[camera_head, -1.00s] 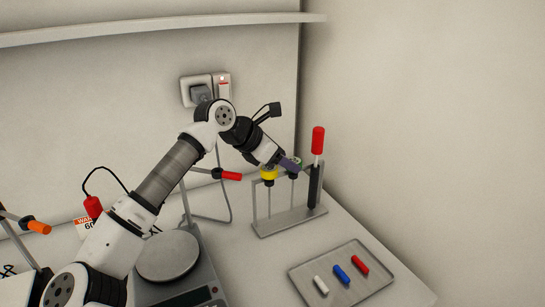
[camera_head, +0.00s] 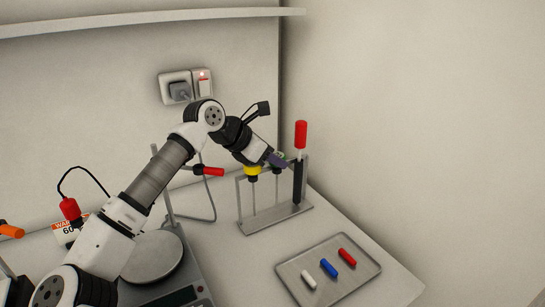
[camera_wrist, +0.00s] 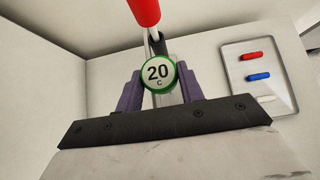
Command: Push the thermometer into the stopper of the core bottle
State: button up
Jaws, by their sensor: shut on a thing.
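My gripper (camera_head: 279,160) is shut on a thermometer with a round green-rimmed dial marked "20 C" (camera_wrist: 158,73). In the wrist view the dial sits between the two purple fingers. In the head view this thermometer is at the top bar of a grey metal rack (camera_head: 272,217), mostly hidden by my gripper; its thin stem appears to hang below. I cannot tell whether it still rests in the rack. A yellow-topped thermometer (camera_head: 252,170) hangs just left of it. I see no core bottle or stopper in either view.
A red-topped tool (camera_head: 301,135) stands in a black holder at the rack's right, close to my gripper. A tray (camera_head: 318,250) holds white, blue and red sticks. A balance pan (camera_head: 150,258) and a red-knobbed clamp (camera_head: 213,172) are left. Walls are close behind.

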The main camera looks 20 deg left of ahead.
jog(key=shift+r, duration=0.7)
dwell(0.6)
notch_tip(320, 180, up, 13)
jog(key=p, duration=0.7)
jog(key=shift+r, duration=0.15)
dwell(2.0)
dwell(0.4)
